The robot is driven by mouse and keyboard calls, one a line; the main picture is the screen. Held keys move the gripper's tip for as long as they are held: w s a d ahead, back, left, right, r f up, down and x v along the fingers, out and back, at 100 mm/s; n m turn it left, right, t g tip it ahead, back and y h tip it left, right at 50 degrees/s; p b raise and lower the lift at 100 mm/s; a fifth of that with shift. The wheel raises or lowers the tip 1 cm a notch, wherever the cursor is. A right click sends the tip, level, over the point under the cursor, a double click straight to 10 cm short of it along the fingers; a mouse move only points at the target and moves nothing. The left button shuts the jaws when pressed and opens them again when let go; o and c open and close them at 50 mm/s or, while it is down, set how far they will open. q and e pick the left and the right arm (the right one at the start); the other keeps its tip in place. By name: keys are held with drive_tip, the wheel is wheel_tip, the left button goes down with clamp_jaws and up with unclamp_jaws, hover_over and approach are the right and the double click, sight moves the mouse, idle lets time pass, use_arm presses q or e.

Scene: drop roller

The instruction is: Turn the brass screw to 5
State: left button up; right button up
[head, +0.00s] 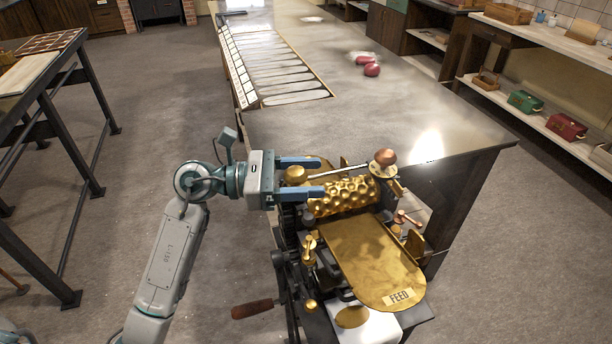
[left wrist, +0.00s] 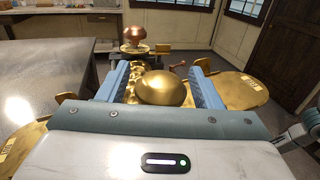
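The drop roller machine has a gold dimpled roller (head: 342,196) and a brass feed plate (head: 372,262) marked FEED. A round brass knob (head: 296,174), which looks like the brass screw, is at the machine's left end. My left gripper (head: 317,176) is open, with one blue finger on each side of this knob. In the left wrist view the brass knob (left wrist: 165,89) sits between the fingers, with gaps showing on both sides. A copper-coloured knob (head: 385,157) stands at the machine's far end. No number or pointer for the screw is readable. My right gripper is not in view.
The machine stands at the near end of a long grey table (head: 345,125). A crank with a wooden handle (head: 252,309) sticks out at its lower left. Red round things (head: 371,69) lie further back on the table. Open floor (head: 150,100) is to the left.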

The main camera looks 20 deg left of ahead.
use_arm(q)
drive_tip(key=shift+s+a+f+b, duration=0.2)
drive_tip(key=shift+a+b, duration=0.2)
drive_tip(key=shift+a, duration=0.2)
drive_tip(key=b+v, duration=0.4)
drive_tip(key=v, duration=0.5)
drive_tip(key=shift+a, duration=0.2)
drive_tip(key=shift+s+r, duration=0.1)
drive_tip(key=shift+r, duration=0.05)
